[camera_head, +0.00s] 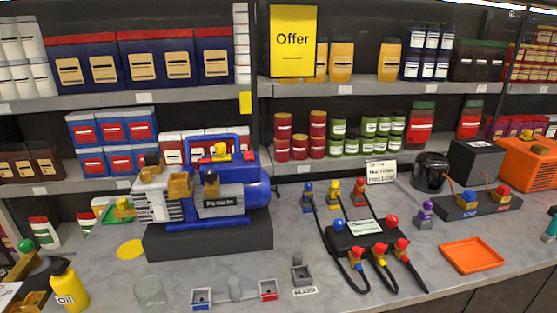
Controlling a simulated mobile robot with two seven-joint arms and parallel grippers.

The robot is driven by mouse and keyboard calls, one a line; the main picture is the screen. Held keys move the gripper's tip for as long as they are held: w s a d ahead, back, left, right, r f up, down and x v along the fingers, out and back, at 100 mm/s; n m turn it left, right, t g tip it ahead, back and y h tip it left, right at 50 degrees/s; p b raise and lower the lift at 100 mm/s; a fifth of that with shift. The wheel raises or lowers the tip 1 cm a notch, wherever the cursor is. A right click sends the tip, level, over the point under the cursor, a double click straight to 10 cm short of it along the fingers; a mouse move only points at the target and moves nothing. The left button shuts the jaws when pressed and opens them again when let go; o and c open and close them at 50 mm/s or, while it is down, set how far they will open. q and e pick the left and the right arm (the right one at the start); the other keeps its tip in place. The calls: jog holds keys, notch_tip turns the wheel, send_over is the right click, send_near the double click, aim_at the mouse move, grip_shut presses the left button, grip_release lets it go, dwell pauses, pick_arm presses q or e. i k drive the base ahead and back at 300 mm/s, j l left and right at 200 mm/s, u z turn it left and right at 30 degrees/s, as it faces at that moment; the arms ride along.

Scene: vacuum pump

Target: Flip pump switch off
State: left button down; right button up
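The vacuum pump (236,193) is blue and silver with a blue carry handle, and it stands on a dark block (208,240) left of centre. Brass fittings (180,186) sit at its left front. A dark knob (211,177) stands on its front, and a yellow knob (220,148) sits near the handle. I cannot tell which part is the switch or how it is set. Neither of my grippers is in view, and nothing touches the pump.
A dark manifold (363,237) with hoses and coloured valves lies right of the pump. A yellow oil bottle (68,286), a clear beaker (149,291) and small grey holders (235,289) line the front. An orange tray (472,255) lies right. Stocked shelves stand behind.

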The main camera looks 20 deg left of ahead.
aim_at(248, 155)
jog(key=j+u, duration=0.15)
jog(key=u, duration=0.2)
jog(key=i+j+u, duration=0.1)
jog(key=u, duration=0.2)
jog(key=j+u, duration=0.1)
jog(key=u, duration=0.25)
